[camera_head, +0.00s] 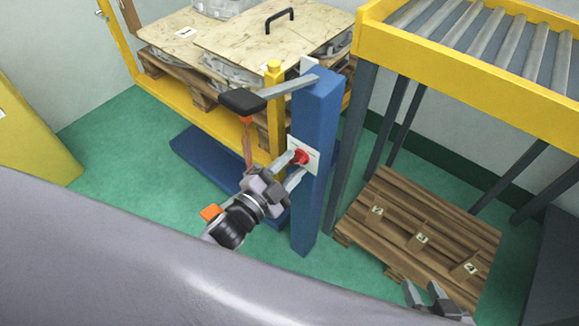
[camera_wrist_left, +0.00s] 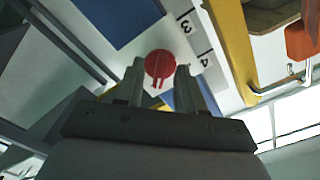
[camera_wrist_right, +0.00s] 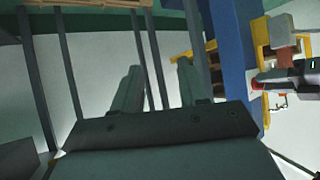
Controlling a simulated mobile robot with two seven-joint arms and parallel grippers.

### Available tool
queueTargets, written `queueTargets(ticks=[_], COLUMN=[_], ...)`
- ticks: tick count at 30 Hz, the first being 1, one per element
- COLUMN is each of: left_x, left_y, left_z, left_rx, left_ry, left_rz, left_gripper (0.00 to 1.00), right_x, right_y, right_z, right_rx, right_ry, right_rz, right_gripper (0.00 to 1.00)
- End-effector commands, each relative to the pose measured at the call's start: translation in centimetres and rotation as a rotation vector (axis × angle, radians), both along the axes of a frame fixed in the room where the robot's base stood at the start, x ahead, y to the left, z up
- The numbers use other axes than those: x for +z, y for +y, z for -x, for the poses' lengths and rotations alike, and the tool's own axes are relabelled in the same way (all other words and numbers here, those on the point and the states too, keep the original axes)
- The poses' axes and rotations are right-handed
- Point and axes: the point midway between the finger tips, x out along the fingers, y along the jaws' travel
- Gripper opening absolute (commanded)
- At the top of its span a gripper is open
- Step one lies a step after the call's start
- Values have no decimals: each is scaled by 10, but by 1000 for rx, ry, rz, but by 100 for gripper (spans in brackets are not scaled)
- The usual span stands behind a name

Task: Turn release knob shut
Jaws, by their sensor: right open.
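The red release knob (camera_head: 301,157) sits on a white label plate (camera_head: 313,151) on the blue post (camera_head: 319,120). My left gripper (camera_head: 294,167) is open, with its two fingers pointing at the knob, one on either side. In the left wrist view the knob (camera_wrist_left: 160,65) shows between the fingertips, with no clear grip on it. Part of the plate (camera_wrist_left: 195,35) with black marks shows beside the knob. My right gripper (camera_head: 424,288) is open and empty, low at the right, away from the post. It also shows in the right wrist view (camera_wrist_right: 158,70).
A yellow gate frame (camera_head: 276,110) with a black-ended lever (camera_head: 242,101) stands left of the post. Behind it are castings and wooden boards (camera_head: 260,45) on a pallet. A roller conveyor (camera_head: 450,60) stands at the right, with a wooden pallet (camera_head: 420,235) on the green floor below.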

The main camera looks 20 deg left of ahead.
Motion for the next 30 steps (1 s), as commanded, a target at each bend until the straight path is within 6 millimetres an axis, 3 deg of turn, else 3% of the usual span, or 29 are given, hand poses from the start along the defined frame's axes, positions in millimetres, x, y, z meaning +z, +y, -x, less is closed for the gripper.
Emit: queueTargets(ticks=[7, 10, 11, 22, 30], left_x=[0, 0, 0, 1, 2], left_y=[0, 0, 0, 0, 0], left_z=[0, 0, 0, 0, 0], left_rx=[0, 0, 0, 1, 1], left_ry=[0, 0, 0, 12, 65], left_rz=[0, 0, 0, 30, 173], left_gripper=[35, 2, 0, 0, 0], right_x=[2, 2, 1, 2, 3], right_y=[0, 0, 0, -4, -11], right_z=[0, 0, 0, 1, 6], right_rx=[-1, -2, -2, -8, -25], right_ry=[-3, -3, -3, 3, 25], right_rz=[-2, -1, -1, 3, 5], right_gripper=[43, 43, 43, 43, 43])
